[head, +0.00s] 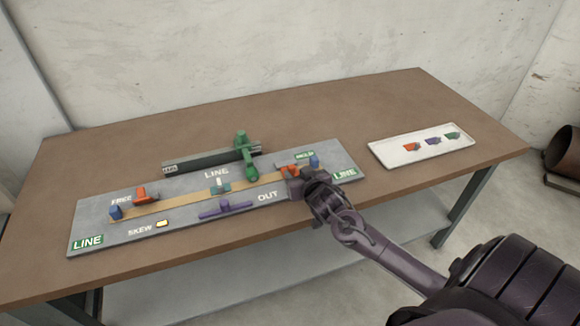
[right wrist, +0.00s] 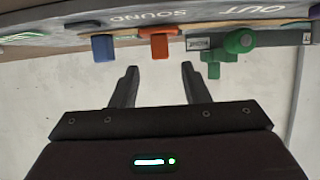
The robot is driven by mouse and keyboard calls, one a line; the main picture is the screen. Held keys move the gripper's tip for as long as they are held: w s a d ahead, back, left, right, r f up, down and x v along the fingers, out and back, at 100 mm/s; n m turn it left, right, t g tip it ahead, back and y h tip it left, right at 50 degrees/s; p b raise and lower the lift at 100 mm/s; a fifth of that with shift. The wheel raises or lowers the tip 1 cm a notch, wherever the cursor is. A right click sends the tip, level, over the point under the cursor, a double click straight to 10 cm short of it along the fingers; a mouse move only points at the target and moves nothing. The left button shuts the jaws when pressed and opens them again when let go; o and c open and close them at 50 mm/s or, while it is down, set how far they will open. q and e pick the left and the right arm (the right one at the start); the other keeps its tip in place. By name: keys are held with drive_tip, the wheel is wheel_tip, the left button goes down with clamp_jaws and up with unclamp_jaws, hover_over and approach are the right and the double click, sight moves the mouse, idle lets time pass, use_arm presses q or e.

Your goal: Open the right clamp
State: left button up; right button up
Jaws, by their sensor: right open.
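The right clamp is an orange block (head: 290,168) near the right end of the grey board (head: 100,228), beside a blue block (head: 314,160). In the head view my right gripper (head: 300,187) is in front of the clamp and partly covers it. In the right wrist view the orange clamp (right wrist: 160,42) is just beyond and between my open fingertips (right wrist: 158,72), with nothing between them. A second orange clamp (head: 146,194) sits at the left end of the board by another blue block (head: 116,212). A tan strip (head: 185,206) runs between them. My left gripper is not in view.
A green lever piece (head: 246,158) stands behind the strip by a dark bar (head: 205,161). A purple bar (head: 225,209) lies in front. A white tray (head: 395,157) with small orange, purple and green pieces is at right. The table's front left is clear.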

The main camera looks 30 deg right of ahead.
sight(292, 168)
drive_tip(key=x, duration=0.6)
drive_tip(key=shift+w, duration=0.15)
